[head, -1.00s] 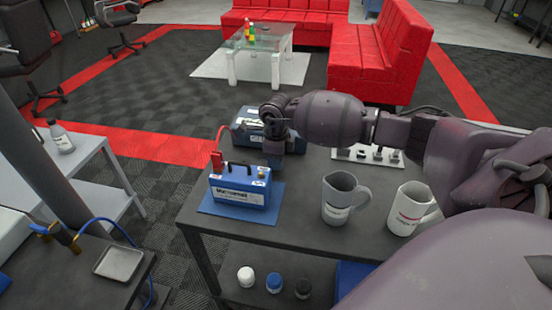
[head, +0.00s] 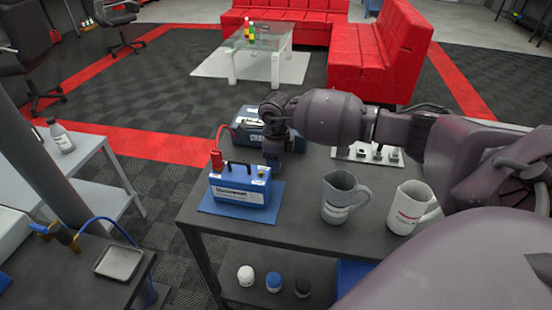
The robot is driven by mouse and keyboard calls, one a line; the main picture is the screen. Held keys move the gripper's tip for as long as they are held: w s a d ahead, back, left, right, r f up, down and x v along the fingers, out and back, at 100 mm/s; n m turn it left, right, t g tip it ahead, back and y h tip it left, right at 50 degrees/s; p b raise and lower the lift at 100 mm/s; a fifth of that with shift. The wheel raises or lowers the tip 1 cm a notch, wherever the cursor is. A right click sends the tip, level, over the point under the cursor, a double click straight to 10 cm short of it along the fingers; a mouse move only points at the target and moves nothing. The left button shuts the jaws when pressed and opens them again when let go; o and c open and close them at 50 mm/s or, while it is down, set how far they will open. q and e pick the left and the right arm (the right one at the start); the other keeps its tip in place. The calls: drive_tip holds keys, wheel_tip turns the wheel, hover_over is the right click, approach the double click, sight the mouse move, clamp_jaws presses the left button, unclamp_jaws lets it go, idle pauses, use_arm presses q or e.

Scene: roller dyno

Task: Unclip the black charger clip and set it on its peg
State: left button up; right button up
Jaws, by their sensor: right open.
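A blue battery (head: 238,193) with a black handle stands on a blue mat (head: 220,209) at the left of the dark table. A red clip (head: 216,159) with a red cable sits upright on its left terminal. My right gripper (head: 273,172) points down at the battery's back right corner, seen small and partly from behind its own wrist. It is open. I cannot make out the black charger clip; the wrist and gripper cover that area. A blue charger box (head: 249,135) stands behind the battery, partly hidden by my arm. I cannot make out the clip's peg. My left gripper is not in view.
Two grey-white mugs (head: 339,197) (head: 407,208) stand right of the battery, below my right forearm. A white plate (head: 345,154) with small dark parts lies behind them. Several round-topped containers (head: 274,282) stand on the lower shelf. The tabletop between battery and mugs is clear.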

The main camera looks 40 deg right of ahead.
wheel_tip(320, 180, up, 4)
drive_tip(key=shift+r+p, duration=0.25)
drive_tip(key=shift+p, duration=0.1)
wheel_tip(320, 180, up, 5)
drive_tip(key=shift+r+p, duration=0.1)
drive_tip(key=shift+p, duration=0.2)
drive_tip(key=shift+r, duration=0.5)
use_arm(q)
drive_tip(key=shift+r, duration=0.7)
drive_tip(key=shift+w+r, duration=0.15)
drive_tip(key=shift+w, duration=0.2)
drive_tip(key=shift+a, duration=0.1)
use_arm(e)
drive_tip(key=shift+s+a, duration=0.1)
